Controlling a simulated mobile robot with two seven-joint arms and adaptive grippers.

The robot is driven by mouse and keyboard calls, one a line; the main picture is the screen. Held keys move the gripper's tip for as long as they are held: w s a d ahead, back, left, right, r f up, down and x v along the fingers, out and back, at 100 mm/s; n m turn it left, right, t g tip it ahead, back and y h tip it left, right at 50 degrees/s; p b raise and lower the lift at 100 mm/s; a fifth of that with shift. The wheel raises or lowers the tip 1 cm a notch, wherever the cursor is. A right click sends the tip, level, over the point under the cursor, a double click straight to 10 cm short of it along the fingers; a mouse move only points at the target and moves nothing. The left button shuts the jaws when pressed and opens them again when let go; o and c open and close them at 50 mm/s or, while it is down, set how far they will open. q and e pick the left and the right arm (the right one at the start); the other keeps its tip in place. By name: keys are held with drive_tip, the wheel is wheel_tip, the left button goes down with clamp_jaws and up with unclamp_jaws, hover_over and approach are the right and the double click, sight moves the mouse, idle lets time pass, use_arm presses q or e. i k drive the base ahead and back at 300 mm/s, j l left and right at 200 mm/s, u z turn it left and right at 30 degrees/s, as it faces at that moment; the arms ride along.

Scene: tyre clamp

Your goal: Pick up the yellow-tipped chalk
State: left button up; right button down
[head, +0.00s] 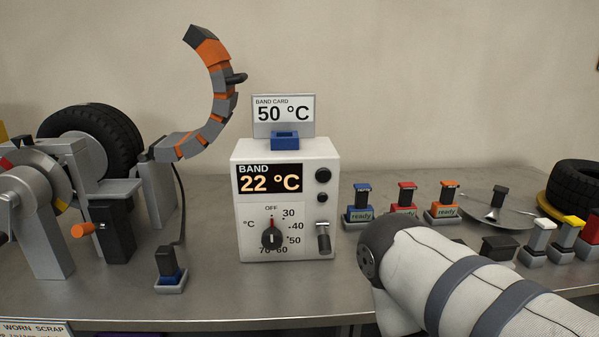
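The yellow-tipped chalk (571,222) stands upright in a small pale holder at the far right of the bench in the head view. A white-topped piece (543,224) stands to its left and a red-topped piece (591,231) to its right, cut by the picture edge. My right arm comes in from the lower right, in front of the bench. Its gripper does not show. My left gripper is not in view either.
A white control box (287,192) reading 22 °C stands mid-bench. A tyre (577,187) is at far right. A clamp machine (128,190) is at left.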

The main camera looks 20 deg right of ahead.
sight(569, 231)
drive_tip(key=z, duration=2.25)
drive_tip(key=u, duration=2.75)
drive_tip(key=z, duration=2.75)
